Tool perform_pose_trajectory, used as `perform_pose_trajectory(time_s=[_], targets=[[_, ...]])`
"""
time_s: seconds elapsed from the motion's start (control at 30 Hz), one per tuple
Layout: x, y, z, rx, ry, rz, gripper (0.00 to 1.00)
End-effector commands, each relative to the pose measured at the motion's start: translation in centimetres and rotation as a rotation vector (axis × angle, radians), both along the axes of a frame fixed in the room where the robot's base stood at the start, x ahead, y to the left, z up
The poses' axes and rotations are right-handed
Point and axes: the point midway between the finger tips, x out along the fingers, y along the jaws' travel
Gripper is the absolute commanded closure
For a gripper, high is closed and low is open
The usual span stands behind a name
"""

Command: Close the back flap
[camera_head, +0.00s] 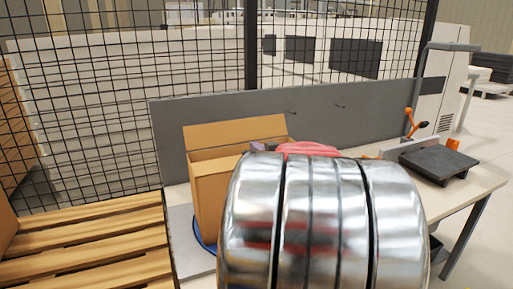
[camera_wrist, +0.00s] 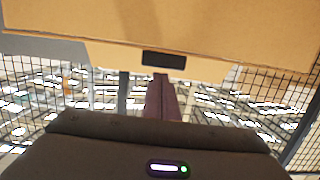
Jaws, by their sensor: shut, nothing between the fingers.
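An open cardboard box (camera_head: 212,190) stands on the work table, partly hidden behind my metal arm. Its back flap (camera_head: 235,132) stands up, leaning slightly back, above the far rim. My gripper shows in the head view as a small mauve piece (camera_head: 264,147) near the right end of that flap; the arm covers most of it. In the wrist view my gripper's mauve fingers (camera_wrist: 162,82) are together and empty. They point at a broad cardboard surface (camera_wrist: 160,25) filling the top, with a dark rectangle near its edge. I cannot tell whether they touch it.
A grey panel (camera_head: 340,118) stands behind the box, with wire mesh fencing (camera_head: 90,100) beyond. A wooden slatted pallet (camera_head: 90,240) is at the left. A dark block (camera_head: 437,163) and an orange-handled clamp (camera_head: 415,126) are at the table's right end.

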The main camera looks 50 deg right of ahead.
Motion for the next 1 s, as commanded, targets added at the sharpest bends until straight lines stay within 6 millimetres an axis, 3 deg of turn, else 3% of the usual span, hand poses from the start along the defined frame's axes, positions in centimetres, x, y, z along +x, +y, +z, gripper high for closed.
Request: perform_pose_trajectory(time_s=[0.17,0.57,0.77,0.93,1.0], targets=[[0.4,-0.2,-1.0,0.002,0.001,0.001,1.00],[0.4,-0.2,-1.2,0.006,0.007,0.001,1.00],[0.5,-0.1,0.5,0.001,0.003,0.003,1.00],[0.6,-0.1,3.5,-0.008,-0.005,0.006,1.00],[-0.3,0.4,3.6,-0.005,-0.004,0.001,1.00]])
